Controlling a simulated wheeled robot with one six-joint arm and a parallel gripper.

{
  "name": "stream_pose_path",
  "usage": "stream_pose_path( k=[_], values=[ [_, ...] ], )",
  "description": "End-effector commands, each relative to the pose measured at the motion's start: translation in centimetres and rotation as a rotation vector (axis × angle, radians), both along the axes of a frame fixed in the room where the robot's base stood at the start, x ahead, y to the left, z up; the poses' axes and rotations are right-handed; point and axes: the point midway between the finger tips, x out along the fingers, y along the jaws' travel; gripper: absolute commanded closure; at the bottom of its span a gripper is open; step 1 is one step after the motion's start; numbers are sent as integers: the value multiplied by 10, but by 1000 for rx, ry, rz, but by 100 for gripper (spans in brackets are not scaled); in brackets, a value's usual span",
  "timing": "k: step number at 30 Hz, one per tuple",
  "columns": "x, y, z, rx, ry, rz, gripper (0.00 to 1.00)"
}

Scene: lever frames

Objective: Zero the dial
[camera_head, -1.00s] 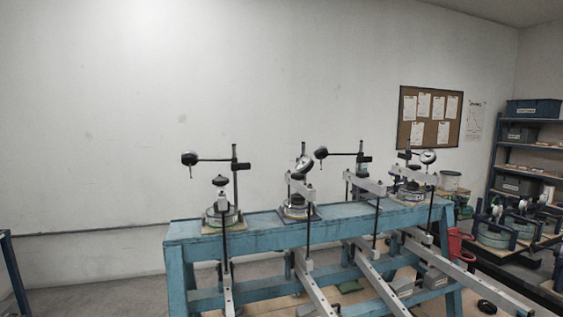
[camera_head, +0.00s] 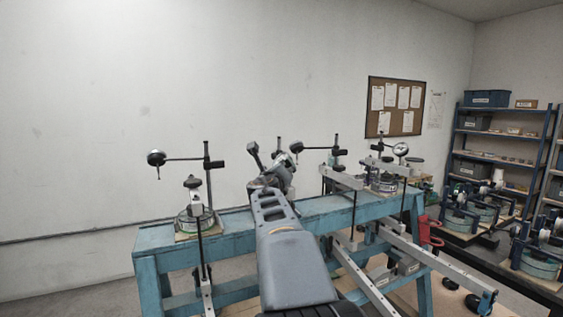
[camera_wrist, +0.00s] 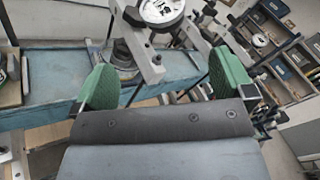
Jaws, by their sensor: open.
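A round white dial (camera_wrist: 161,11) shows at the top of the wrist view, cut off by the frame edge, above a grey metal lever arm. My gripper (camera_wrist: 164,85) is open, its green-padded fingers apart, with the dial beyond and above the gap. Its needle reading is too small to tell. In the head view my arm and gripper (camera_head: 270,160) reach over the middle station of the blue bench (camera_head: 235,228) and hide most of it. Another dial gauge (camera_head: 400,149) stands at the right station, and a dark gauge (camera_head: 156,158) seen edge-on is on the left stand.
Upright posts, side arms and long lever bars crowd the bench. The left station (camera_head: 194,222) stands clear of my arm. A blue shelf unit (camera_head: 500,150) and a dark side table with more devices are at the right. A corkboard (camera_head: 395,108) hangs on the wall.

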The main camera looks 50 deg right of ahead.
Motion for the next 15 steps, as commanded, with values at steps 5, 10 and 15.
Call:
stream_pose_path(
  k=[5,10,15],
  values=[
    [12,-20,4,-53,53,0,0],
    [31,-45,4,-52,53,1,0],
    [51,-71,5,-51,50,0,0]
  ],
)
